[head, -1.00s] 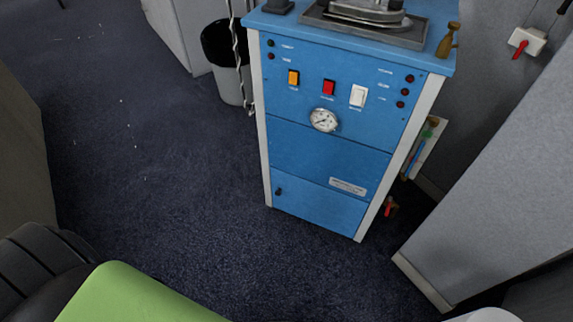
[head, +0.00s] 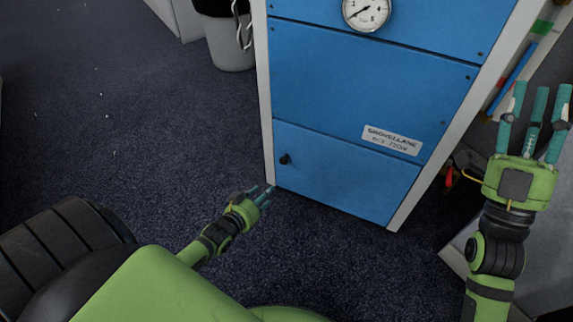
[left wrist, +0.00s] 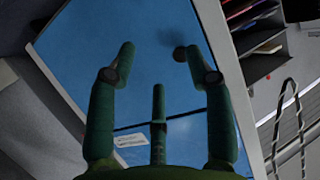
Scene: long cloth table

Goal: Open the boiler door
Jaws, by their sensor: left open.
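The boiler (head: 375,85) is a blue cabinet with pale side edges, standing in front of me in the head view. Its bottom panel, the door (head: 345,180), is flush with the front and looks shut. A small black knob (head: 285,159) sits near the door's upper left. My left gripper (head: 267,194) is low, just below and left of the knob, with open fingers and nothing in them. The left wrist view shows its spread fingers (left wrist: 158,65) facing the blue front, with a dark blurred knob (left wrist: 180,53) near the right finger. My right gripper (head: 537,105) is raised at the right, fingers spread and empty.
A round gauge (head: 367,10) is on the upper panel. A grey bin (head: 230,45) stands behind on the left. A red-handled valve (head: 449,177) and a grey panel lie to the right. Dark carpet (head: 130,140) is clear at the left.

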